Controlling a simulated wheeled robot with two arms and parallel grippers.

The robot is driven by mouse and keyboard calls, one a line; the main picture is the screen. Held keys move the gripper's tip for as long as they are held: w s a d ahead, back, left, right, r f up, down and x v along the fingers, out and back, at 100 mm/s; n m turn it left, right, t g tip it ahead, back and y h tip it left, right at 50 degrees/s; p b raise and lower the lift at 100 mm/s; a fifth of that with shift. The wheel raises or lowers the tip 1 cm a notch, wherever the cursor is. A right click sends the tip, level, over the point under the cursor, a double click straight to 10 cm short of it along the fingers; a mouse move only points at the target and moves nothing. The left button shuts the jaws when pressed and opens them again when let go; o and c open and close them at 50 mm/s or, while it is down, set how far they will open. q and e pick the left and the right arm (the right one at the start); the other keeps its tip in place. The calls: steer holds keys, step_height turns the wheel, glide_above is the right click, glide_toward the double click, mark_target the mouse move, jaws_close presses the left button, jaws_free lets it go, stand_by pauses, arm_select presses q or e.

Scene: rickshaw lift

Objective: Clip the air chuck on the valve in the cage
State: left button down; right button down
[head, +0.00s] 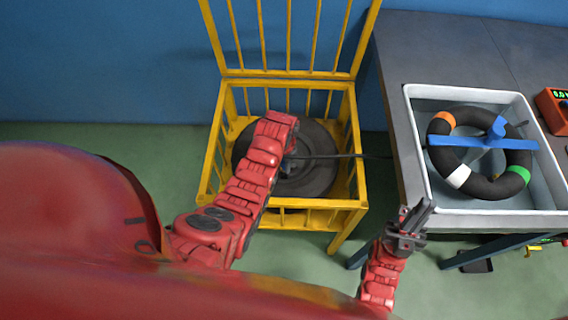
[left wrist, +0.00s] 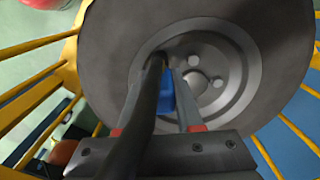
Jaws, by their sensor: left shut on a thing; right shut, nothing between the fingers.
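The yellow cage (head: 340,205) stands open on the floor, with a dark tyre on a grey wheel (head: 315,178) lying inside it. My left gripper (head: 287,165) reaches down into the cage over the wheel's middle. In the left wrist view, its fingers (left wrist: 170,75) are shut on the blue air chuck (left wrist: 166,92), in front of the grey rim (left wrist: 228,75). A black hose (left wrist: 145,110) passes close in front and covers part of the chuck. The valve is hidden, so I cannot tell whether the chuck touches it. My right gripper (head: 414,215) is shut and empty beside the table.
The grey table (head: 395,65) at the right holds a white tub (head: 415,125) with a black ring (head: 480,185) banded in colours under a blue bar (head: 460,142). An orange box with a green readout (head: 556,112) sits at the right edge. The hose (head: 345,156) crosses the cage's right side.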

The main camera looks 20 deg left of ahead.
arm_select(q)
steer(key=shift+f+b, duration=0.3)
steer(key=shift+f, duration=0.25)
steer(key=shift+c, duration=1.2)
jaws_free()
steer(key=shift+r+p, duration=1.8)
steer(key=shift+r, duration=1.75)
steer(key=shift+r, duration=0.1)
